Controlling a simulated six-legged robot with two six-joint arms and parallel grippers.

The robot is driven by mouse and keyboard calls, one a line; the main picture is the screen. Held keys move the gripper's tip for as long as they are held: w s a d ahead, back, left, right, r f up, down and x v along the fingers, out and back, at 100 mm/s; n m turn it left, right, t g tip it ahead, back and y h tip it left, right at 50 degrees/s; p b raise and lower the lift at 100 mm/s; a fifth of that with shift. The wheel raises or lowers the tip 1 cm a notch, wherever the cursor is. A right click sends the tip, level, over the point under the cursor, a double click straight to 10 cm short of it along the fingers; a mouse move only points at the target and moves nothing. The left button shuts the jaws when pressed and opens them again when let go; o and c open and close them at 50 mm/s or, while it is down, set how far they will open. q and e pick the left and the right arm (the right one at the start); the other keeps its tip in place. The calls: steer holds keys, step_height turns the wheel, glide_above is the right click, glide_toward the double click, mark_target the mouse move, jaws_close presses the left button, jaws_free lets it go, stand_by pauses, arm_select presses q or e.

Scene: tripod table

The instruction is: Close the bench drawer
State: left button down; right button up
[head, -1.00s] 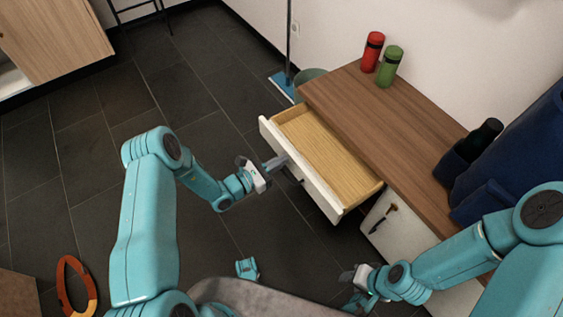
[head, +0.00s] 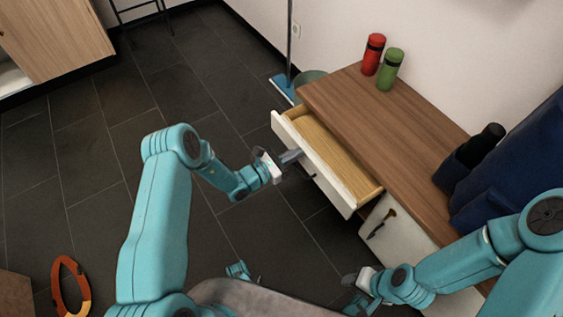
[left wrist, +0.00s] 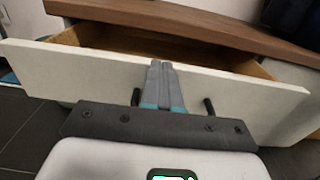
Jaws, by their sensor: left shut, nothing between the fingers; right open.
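The bench drawer (head: 330,171) is partly open. It has a white front and a wooden inside, which looks empty. In the left wrist view the drawer front (left wrist: 233,91) spans the picture, with a dark handle showing on both sides of the fingers. My left gripper (head: 292,156) is shut and empty, its fingertips (left wrist: 161,66) at the drawer front near the top edge. They appear to touch it. My right gripper (head: 352,280) is open and empty, low in front of the bench and away from the drawer.
The wooden bench top (head: 385,125) carries a red bottle (head: 373,54), a green bottle (head: 389,69) and a dark blue bag (head: 510,165). A white cabinet door (head: 397,232) lies below. A mop and bucket (head: 309,78) stand behind. The floor at left is mostly clear, with an orange ring (head: 70,287).

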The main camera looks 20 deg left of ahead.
arm_select(q)
steer(key=b+x, duration=0.3)
steer(key=x, duration=0.5)
steer(key=shift+d+f, duration=0.15)
steer(key=shift+w+d, duration=0.2)
steer(key=shift+w, duration=0.15)
steer(key=shift+r, duration=0.2)
